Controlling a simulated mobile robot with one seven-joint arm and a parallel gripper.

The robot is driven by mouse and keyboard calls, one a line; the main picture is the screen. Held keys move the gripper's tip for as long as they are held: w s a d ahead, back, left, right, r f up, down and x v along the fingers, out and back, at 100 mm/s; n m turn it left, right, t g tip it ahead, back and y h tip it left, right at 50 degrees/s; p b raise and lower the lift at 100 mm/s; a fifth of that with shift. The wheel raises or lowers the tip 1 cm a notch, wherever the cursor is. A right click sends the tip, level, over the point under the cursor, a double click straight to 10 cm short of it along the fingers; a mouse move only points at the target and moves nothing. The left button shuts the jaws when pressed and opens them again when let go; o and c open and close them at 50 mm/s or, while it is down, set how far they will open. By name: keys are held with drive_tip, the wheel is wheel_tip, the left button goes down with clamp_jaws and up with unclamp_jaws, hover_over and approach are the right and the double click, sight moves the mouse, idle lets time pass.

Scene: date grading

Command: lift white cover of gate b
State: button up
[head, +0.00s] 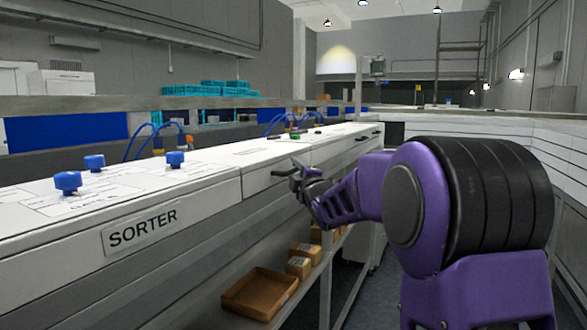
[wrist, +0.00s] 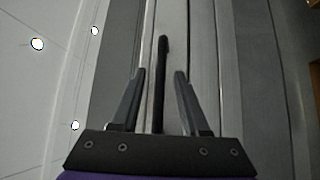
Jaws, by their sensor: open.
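The white-topped sorter (head: 60,262) runs along the left in the head view. A white cover section (head: 255,152) lies flat and closed beyond the part with blue knobs; its lettering is too small to read, so I cannot tell whether it is gate B's. My gripper (head: 299,172) is close to the sorter's front edge beside this section. In the wrist view my gripper (wrist: 160,74) has its two fingers apart. The white cover is not identifiable there.
Blue knobs (head: 68,182) stand on the near sorter top, by lettering that looks like GATE A. Blue hoses and a green button (head: 295,134) are farther along. An open cardboard box (head: 259,294) and smaller boxes (head: 299,267) sit on the shelf below.

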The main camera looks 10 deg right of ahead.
drive_tip(key=shift+s, duration=0.1)
clamp_jaws()
idle(1.2)
